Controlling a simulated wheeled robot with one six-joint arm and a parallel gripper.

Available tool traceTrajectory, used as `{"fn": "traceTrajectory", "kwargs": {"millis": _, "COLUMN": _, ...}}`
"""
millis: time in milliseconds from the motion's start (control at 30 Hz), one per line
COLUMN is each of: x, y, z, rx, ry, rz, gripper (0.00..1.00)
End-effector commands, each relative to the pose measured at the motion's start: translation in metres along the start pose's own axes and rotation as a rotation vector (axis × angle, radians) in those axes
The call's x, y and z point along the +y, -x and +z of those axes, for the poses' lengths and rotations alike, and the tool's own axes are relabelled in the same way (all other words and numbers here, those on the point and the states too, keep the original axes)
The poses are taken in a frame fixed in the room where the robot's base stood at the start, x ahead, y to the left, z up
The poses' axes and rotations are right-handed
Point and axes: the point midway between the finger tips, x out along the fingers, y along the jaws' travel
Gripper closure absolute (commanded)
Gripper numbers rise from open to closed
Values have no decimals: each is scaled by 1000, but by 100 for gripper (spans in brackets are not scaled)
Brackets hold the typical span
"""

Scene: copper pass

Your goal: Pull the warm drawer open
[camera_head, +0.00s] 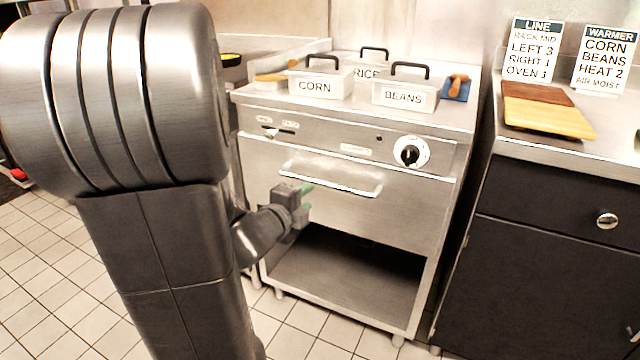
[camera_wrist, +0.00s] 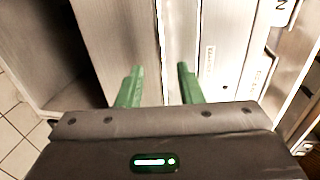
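The warm drawer (camera_head: 345,205) is the wide steel front of the warmer, below its control panel, and looks shut. Its long pale bar handle (camera_head: 335,178) runs across the upper part of the front. My gripper (camera_head: 306,194) is just in front of the drawer, near the left end of the handle. In the wrist view my gripper (camera_wrist: 160,76) shows two green fingers, apart, with nothing visibly clamped. A bright strip of the handle (camera_wrist: 172,30) runs upright in that picture, beyond and between the fingertips. Whether the fingers touch it I cannot tell.
Below the drawer is an open shelf bay (camera_head: 345,275). The panel above carries a round knob (camera_head: 410,152). Lidded pans marked corn (camera_head: 315,86), rice and beans (camera_head: 403,98) stand on top. A dark cabinet (camera_head: 560,240) stands to the right. Tiled floor lies in front.

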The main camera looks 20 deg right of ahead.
Motion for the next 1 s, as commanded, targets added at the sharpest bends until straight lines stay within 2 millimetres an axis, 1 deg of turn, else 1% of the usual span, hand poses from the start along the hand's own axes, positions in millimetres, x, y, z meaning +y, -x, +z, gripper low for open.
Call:
{"fn": "traceTrajectory", "kwargs": {"millis": 33, "x": 3, "y": -12, "z": -1, "rx": 5, "ry": -1, "rz": 0, "gripper": 67}}
{"fn": "traceTrajectory", "kwargs": {"millis": 100, "x": 4, "y": -28, "z": -1, "rx": 4, "ry": 1, "rz": 1, "gripper": 67}}
{"fn": "traceTrajectory", "kwargs": {"millis": 300, "x": 3, "y": -70, "z": 0, "rx": 1, "ry": 2, "rz": 0, "gripper": 67}}
{"fn": "traceTrajectory", "kwargs": {"millis": 400, "x": 3, "y": -87, "z": -1, "rx": 1, "ry": 2, "rz": 1, "gripper": 67}}
{"fn": "traceTrajectory", "kwargs": {"millis": 500, "x": 2, "y": -99, "z": 0, "rx": 0, "ry": 3, "rz": 1, "gripper": 67}}
{"fn": "traceTrajectory", "kwargs": {"millis": 600, "x": 1, "y": -106, "z": 0, "rx": -1, "ry": 3, "rz": 0, "gripper": 67}}
{"fn": "traceTrajectory", "kwargs": {"millis": 700, "x": 1, "y": -110, "z": 0, "rx": -2, "ry": 3, "rz": 1, "gripper": 67}}
{"fn": "traceTrajectory", "kwargs": {"millis": 933, "x": 0, "y": -110, "z": 1, "rx": -3, "ry": 4, "rz": 1, "gripper": 67}}
{"fn": "traceTrajectory", "kwargs": {"millis": 967, "x": 0, "y": -110, "z": 1, "rx": -3, "ry": 4, "rz": 1, "gripper": 69}}
{"fn": "traceTrajectory", "kwargs": {"millis": 1000, "x": 0, "y": -110, "z": 1, "rx": -3, "ry": 3, "rz": 1, "gripper": 77}}
